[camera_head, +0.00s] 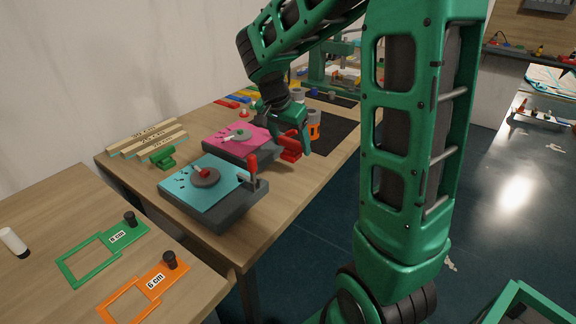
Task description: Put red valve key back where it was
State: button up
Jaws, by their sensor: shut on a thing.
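My gripper (292,140) is over the right part of the wooden workbench, shut on a red block-like piece, which I take to be the red valve key (289,149). The piece is low, near the tabletop; I cannot tell whether it touches it. My fingers hide part of it. To the left, a dark block with a pink plate (220,137) carries a round grey part with a light bar across it. Nearer, a dark block with a teal plate (190,186) carries a round grey disc with a small red piece (204,173) on top.
A red-handled clamp (252,165) stands on the teal block's right side. A green key-like piece (162,156) and labelled wooden strips (146,139) lie left. An orange piece (314,130) stands right of my gripper. A black mat (335,135) is on the right. The near table holds green and orange frames.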

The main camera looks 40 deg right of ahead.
aim_at(289, 154)
jog(key=shift+f, duration=3.2)
jog(key=shift+f, duration=0.1)
jog(key=o, duration=1.1)
jog(key=v, duration=1.2)
jog(key=s+f+n+y, duration=0.2)
jog(key=s+n, duration=0.1)
jog(key=s, duration=1)
jog(key=s+d+f+n+g+y, duration=0.1)
jog(key=s+n, duration=0.3)
jog(key=s, duration=1)
jog(key=shift+d+f+n+y, duration=0.35)
jog(key=shift+f+y, duration=0.3)
jog(key=shift+y, duration=0.15)
